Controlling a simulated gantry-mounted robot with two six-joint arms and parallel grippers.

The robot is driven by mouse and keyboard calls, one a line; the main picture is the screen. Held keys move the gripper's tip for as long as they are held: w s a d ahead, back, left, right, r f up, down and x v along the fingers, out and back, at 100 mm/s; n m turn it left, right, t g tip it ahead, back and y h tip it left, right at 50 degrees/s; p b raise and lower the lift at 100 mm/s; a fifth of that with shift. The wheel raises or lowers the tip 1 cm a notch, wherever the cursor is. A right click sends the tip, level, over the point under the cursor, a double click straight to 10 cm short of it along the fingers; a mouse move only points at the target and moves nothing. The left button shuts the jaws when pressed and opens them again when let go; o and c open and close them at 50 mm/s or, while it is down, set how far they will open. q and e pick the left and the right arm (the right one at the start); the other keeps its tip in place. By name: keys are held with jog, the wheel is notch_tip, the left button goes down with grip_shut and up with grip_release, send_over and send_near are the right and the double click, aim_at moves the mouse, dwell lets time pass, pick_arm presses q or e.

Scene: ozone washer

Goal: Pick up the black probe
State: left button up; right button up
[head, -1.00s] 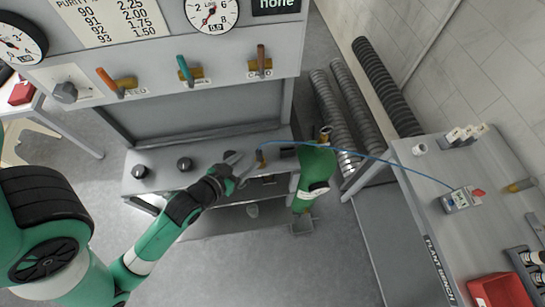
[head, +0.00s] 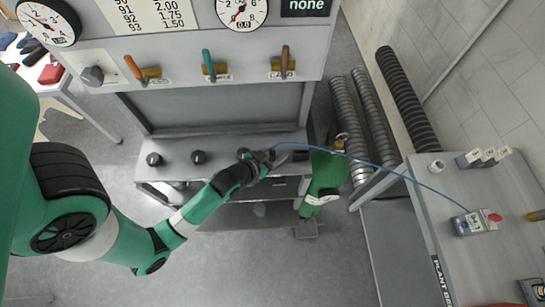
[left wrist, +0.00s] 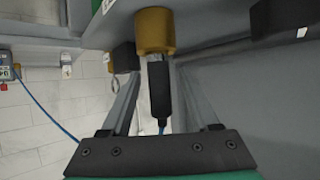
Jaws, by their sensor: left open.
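The black probe (left wrist: 158,90) hangs from a brass fitting (left wrist: 154,30) in the left wrist view, with a blue cable at its lower end. My left gripper (left wrist: 158,82) is open, its two fingers on either side of the probe with gaps showing; the probe looks unheld. In the head view my left gripper (head: 284,156) is at the right part of the washer's grey shelf (head: 225,150) and hides the probe. The blue cable (head: 400,173) runs from there to a small grey meter (head: 473,222) on the right bench. My right gripper is not in view.
A green cylinder (head: 328,172) stands just right of my left gripper. Black knobs (head: 198,157) are on the shelf to its left. The panel with coloured levers (head: 208,66) rises behind. The plant bench (head: 440,215) is at the right.

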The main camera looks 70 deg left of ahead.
pick_arm(q)
jog(key=shift+w+a+f, duration=0.25)
jog(key=shift+w+a, duration=0.05)
jog(key=shift+w, duration=0.2)
jog(key=shift+c, duration=0.4)
grip_shut()
jog(key=s+d+r+p, duration=0.7)
jog(key=d+r+p, duration=0.4)
jog(key=d+r, duration=0.1)
jog(key=shift+s+r+p, duration=0.15)
jog(key=shift+r+p, duration=0.15)
jog(key=shift+r, duration=0.25)
